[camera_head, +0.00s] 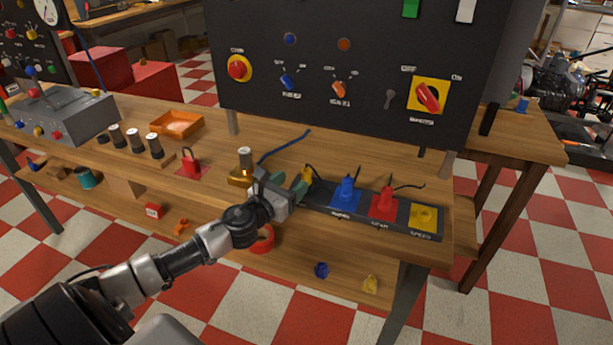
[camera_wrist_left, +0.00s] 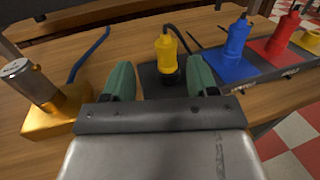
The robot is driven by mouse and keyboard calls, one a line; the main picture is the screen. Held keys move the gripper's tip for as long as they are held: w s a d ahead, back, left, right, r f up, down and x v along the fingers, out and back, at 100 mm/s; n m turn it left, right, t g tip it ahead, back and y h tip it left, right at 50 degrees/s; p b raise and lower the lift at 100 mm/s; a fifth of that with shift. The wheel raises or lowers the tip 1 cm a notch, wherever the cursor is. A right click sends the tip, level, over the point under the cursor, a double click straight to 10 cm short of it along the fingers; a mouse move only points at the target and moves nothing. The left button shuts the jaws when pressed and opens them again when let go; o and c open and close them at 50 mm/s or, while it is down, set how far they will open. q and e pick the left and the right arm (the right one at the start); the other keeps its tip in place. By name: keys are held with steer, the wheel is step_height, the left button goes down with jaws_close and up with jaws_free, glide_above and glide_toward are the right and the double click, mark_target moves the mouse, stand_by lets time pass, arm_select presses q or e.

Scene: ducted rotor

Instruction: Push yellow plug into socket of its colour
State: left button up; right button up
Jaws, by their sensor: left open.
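The yellow plug (camera_wrist_left: 166,52) stands upright on the left end of a dark strip, a black cable running from its top. In the head view the yellow plug (camera_head: 307,173) is partly hidden by my left gripper (camera_head: 287,186). My left gripper (camera_wrist_left: 158,82) is open, its green fingertips on either side of the plug in the wrist view, and I cannot tell whether they touch it. The yellow socket (camera_head: 424,217) is at the right end of the strip and looks empty. My right gripper is not in view.
A blue plug (camera_head: 346,193) and a red plug (camera_head: 384,203) stand in their sockets between the yellow plug and yellow socket. A brass block with a knob (camera_head: 241,174) is left of my gripper. The black panel (camera_head: 340,60) rises behind the strip.

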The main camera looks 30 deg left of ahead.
mark_target(306, 170)
arm_select(q)
steer(key=w, duration=0.3)
steer(key=w+d+p, duration=0.1)
steer(key=w, duration=0.1)
steer(key=shift+w+r, duration=0.15)
steer(key=shift+r, duration=0.1)
steer(key=shift+w+f, duration=0.1)
steer(key=shift+w, duration=0.25)
steer(key=c, duration=1)
steer(key=shift+a+r, duration=0.1)
steer(key=shift+r, duration=0.45)
steer(key=r, duration=0.1)
steer(key=r+p, duration=0.2)
steer(key=r, duration=0.1)
steer(key=shift+s+d, duration=0.1)
steer(key=shift+d, duration=0.25)
steer(key=s+d+r+p, duration=0.2)
steer(key=d+r, duration=0.4)
steer(key=d, duration=0.4)
steer(key=shift+s+d, duration=0.35)
steer(key=shift+s, duration=0.15)
